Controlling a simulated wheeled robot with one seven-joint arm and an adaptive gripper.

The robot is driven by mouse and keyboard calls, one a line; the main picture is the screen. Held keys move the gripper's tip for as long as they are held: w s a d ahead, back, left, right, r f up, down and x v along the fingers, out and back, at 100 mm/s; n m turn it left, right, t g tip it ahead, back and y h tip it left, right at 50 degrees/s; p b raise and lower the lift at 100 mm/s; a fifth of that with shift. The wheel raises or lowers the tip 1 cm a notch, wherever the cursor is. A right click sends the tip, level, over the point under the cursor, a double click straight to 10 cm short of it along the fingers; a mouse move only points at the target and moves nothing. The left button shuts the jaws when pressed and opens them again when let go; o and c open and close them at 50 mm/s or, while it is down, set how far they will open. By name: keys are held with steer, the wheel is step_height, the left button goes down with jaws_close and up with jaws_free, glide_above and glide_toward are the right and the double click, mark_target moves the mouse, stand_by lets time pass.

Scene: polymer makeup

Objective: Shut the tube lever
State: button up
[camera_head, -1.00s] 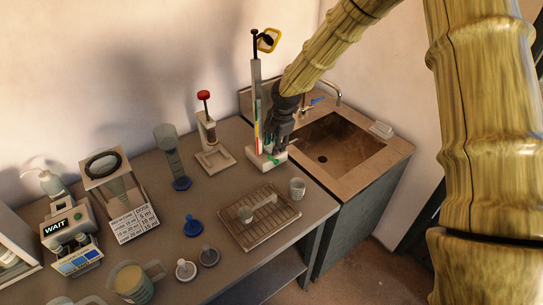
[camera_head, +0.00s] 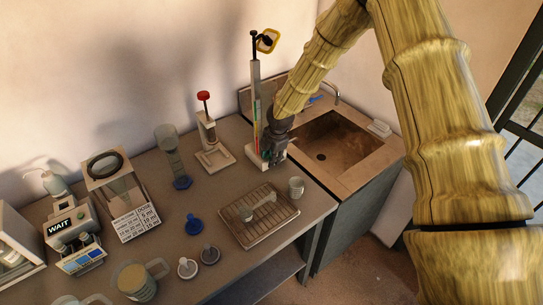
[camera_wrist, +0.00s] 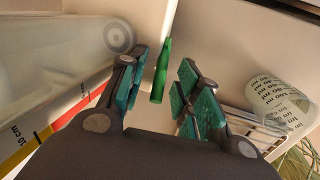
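The green lever (camera_wrist: 161,72) shows in the wrist view as a narrow bar, seen nearly lengthwise. It belongs to the tall tube stand (camera_head: 256,95) with a coloured scale, beside the sink. My gripper (camera_wrist: 164,66) is open, with one teal-padded finger on each side of the lever. Gaps show between the lever and both pads. In the head view my gripper (camera_head: 270,157) is low at the stand's base and hides most of the lever. The tube's scale strip (camera_wrist: 35,140) runs along the left of the wrist view.
A clear marked beaker (camera_wrist: 278,102) stands close to the right finger; it is also in the head view (camera_head: 296,187). A wire rack (camera_head: 262,228) lies in front of the stand. The sink (camera_head: 335,140) is to the right, and a red-topped stand (camera_head: 212,145) to the left.

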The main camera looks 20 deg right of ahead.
jaws_close()
steer(key=shift+d+y+p, duration=0.25)
steer(key=shift+y+p, duration=0.35)
steer(key=shift+p, duration=0.3)
steer(key=shift+w+d+r+g+y, duration=0.15)
steer(key=shift+d+g+y, duration=0.2)
steer(key=shift+g+y, duration=0.25)
jaws_free()
steer(key=shift+r, duration=0.15)
